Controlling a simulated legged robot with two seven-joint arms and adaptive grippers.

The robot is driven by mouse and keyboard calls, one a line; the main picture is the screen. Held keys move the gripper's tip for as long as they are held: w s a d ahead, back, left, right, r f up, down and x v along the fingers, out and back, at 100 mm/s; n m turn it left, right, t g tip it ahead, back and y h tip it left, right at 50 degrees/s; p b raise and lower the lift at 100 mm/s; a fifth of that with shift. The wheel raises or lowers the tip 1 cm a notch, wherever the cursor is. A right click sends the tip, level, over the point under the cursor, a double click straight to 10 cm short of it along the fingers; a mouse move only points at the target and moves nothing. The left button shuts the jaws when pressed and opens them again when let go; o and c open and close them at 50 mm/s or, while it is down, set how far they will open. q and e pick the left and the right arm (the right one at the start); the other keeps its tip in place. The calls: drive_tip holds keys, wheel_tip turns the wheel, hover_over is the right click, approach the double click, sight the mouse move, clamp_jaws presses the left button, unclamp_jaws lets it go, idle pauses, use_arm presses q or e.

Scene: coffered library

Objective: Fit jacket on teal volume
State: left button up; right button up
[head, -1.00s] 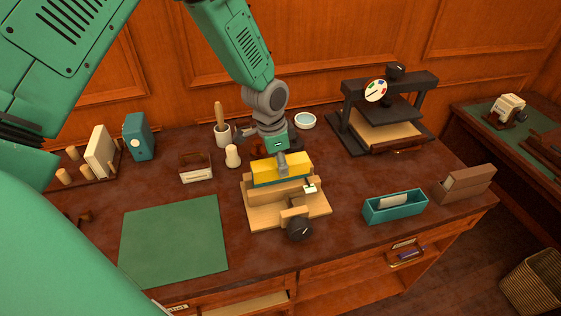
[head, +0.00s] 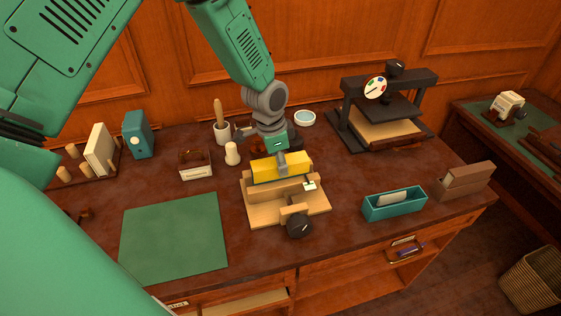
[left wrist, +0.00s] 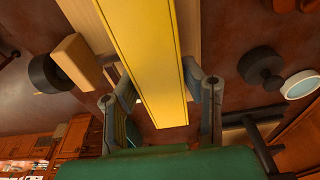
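The volume stands in a light wooden clamp stand (head: 262,214) with a black knob. My left gripper (head: 282,160) is above it, with one finger against the jacket's near face. In the left wrist view, the yellow jacket (left wrist: 155,70) runs between the two fingers (left wrist: 165,105), which look closed against its sides. The volume's inner fit is hidden. My right gripper is not in view.
A black press (head: 385,112) stands behind right. A teal tray (head: 395,206) and a brown box (head: 465,181) are at the right front. A white pot with a brush (head: 221,132) stands behind left. The green mat (head: 175,238) at the left front is clear.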

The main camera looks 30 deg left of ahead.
use_arm(q)
drive_tip(key=o, duration=0.4)
drive_tip(key=shift+f, duration=0.1)
drive_tip(key=shift+r+p, duration=2.55)
drive_tip(key=shift+r, duration=0.55)
drive_tip(key=shift+f, duration=0.1)
